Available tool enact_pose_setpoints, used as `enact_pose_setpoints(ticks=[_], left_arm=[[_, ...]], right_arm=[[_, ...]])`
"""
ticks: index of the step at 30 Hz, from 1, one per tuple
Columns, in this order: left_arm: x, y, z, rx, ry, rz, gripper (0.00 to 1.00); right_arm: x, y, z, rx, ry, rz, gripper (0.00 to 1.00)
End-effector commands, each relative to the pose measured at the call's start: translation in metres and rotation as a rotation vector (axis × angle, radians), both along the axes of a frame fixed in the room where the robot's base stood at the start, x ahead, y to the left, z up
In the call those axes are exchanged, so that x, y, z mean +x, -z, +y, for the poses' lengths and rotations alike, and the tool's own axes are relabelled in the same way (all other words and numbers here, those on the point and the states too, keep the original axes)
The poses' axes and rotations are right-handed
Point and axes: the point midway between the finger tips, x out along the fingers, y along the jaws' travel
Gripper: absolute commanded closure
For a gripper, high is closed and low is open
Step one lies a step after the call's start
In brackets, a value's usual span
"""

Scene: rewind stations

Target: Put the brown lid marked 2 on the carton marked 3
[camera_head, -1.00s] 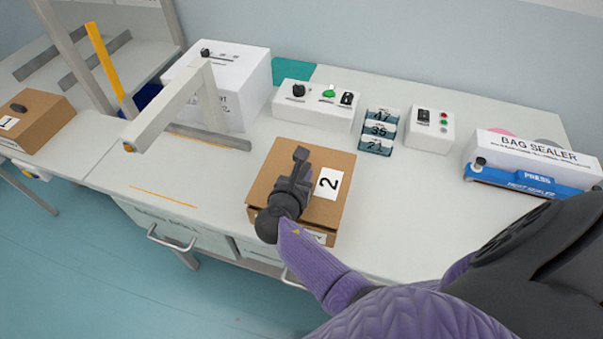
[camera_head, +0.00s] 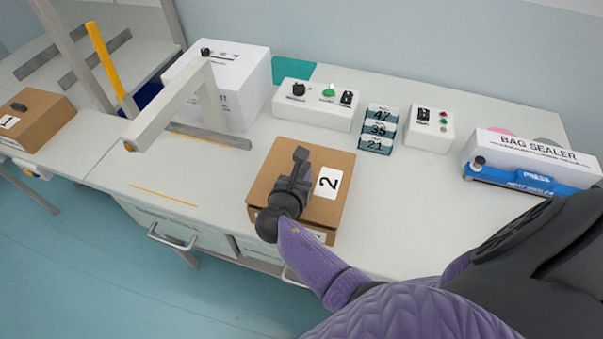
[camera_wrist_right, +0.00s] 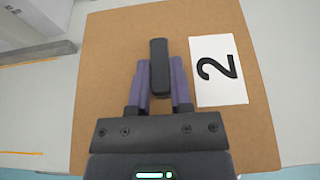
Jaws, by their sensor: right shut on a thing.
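The brown lid marked 2 (camera_head: 333,162) lies level over a carton (camera_head: 325,236) near the table's front edge. Only a strip of the carton's front side shows under the lid, with part of a white label; its number is not readable. My right gripper (camera_head: 299,172) is over the lid, its fingers shut on the lid's dark handle. In the right wrist view the gripper (camera_wrist_right: 159,85) holds the upright dark handle (camera_wrist_right: 159,55), left of the white label with the 2 (camera_wrist_right: 218,70). My left gripper is not in view.
Another brown carton marked 1 (camera_head: 45,118) stands at the far left. A grey frame (camera_head: 165,105) and a white box (camera_head: 235,75) are behind left. Control boxes (camera_head: 315,115), number cards (camera_head: 378,130) and a bag sealer (camera_head: 530,160) line the back and right. Table between lid and sealer is clear.

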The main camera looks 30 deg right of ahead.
Motion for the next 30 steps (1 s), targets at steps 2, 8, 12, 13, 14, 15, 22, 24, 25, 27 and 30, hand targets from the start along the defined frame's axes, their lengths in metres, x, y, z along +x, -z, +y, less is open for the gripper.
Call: enact_pose_setpoints(ticks=[2, 8, 12, 13, 14, 15, 22, 24, 25, 27, 30], left_arm=[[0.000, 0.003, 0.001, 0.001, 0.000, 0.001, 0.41], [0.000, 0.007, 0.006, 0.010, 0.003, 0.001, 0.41], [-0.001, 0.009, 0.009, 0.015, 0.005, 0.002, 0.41], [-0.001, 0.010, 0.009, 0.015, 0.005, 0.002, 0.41], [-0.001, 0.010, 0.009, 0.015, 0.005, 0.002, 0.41], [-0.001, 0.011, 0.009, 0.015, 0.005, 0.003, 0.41], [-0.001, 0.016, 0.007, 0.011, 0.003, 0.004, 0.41], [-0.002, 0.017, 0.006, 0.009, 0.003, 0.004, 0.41], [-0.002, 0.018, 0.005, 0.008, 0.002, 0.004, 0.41], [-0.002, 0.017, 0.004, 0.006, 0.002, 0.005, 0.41], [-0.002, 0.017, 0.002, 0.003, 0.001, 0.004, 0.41]], right_arm=[[0.000, 0.003, 0.000, 0.000, 0.000, 0.000, 1.00], [0.000, 0.008, 0.000, -0.001, 0.000, -0.001, 1.00], [0.000, 0.012, 0.000, -0.001, 0.000, -0.001, 1.00], [0.000, 0.012, 0.000, -0.001, 0.000, -0.001, 1.00], [0.000, 0.013, 0.000, -0.001, 0.000, -0.001, 1.00], [0.000, 0.014, 0.000, 0.000, 0.000, 0.000, 1.00], [0.000, 0.020, 0.000, -0.001, 0.000, 0.001, 1.00], [0.000, 0.021, 0.000, -0.001, 0.000, 0.000, 1.00], [0.000, 0.022, 0.000, -0.001, 0.000, 0.000, 1.00], [0.000, 0.021, 0.000, -0.001, 0.000, -0.001, 0.62], [0.000, 0.021, 0.000, -0.001, 0.000, -0.001, 0.41]])
